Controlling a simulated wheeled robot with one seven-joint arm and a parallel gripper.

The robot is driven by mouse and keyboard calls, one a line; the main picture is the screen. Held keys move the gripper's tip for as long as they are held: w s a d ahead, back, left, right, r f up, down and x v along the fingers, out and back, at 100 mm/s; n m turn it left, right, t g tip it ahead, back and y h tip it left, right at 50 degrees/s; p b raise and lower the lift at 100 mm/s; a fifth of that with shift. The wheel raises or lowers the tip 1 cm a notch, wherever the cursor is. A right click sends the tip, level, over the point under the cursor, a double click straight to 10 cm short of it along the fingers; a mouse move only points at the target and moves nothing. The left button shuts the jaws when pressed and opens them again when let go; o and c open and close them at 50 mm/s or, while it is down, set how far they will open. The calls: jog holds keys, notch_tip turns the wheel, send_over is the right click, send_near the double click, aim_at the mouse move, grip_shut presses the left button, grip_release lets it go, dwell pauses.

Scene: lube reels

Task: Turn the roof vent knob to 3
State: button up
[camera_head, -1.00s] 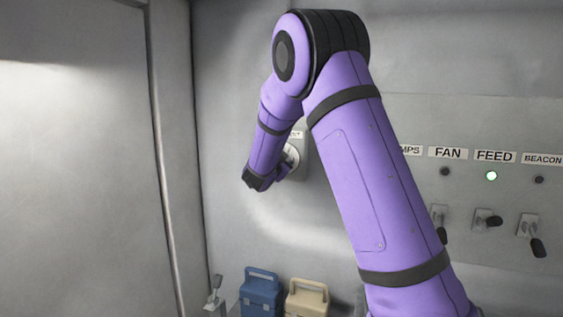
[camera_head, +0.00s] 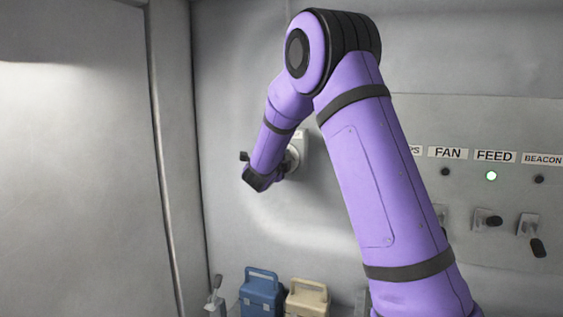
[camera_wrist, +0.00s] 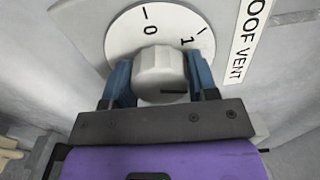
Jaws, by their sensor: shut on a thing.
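The roof vent knob (camera_wrist: 160,72) is a light grey round knob in the wrist view. It sits on a white dial (camera_wrist: 126,32) with the marks 0 and 1 showing; the rest of the dial is hidden by the knob and my gripper. A "ROOF VENT" label (camera_wrist: 245,40) is at the dial's right. My gripper (camera_wrist: 160,85) is shut on the knob, one blue finger on each side. A dark line shows on the knob's lower right face. In the head view the dial (camera_head: 293,157) is mostly behind my arm.
A switch panel with FAN (camera_head: 448,153), FEED (camera_head: 495,156) and BEACON (camera_head: 541,159) labels is at the right, with a green light lit under FEED. A blue box (camera_head: 261,294) and a beige box (camera_head: 307,298) stand below the dial.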

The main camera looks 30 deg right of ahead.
jog(key=m, duration=0.7)
jog(key=shift+f, duration=0.1)
jog(key=m, duration=0.3)
jog(key=shift+m, duration=2.1)
jog(key=o, duration=0.9)
jog(key=v, duration=1.1)
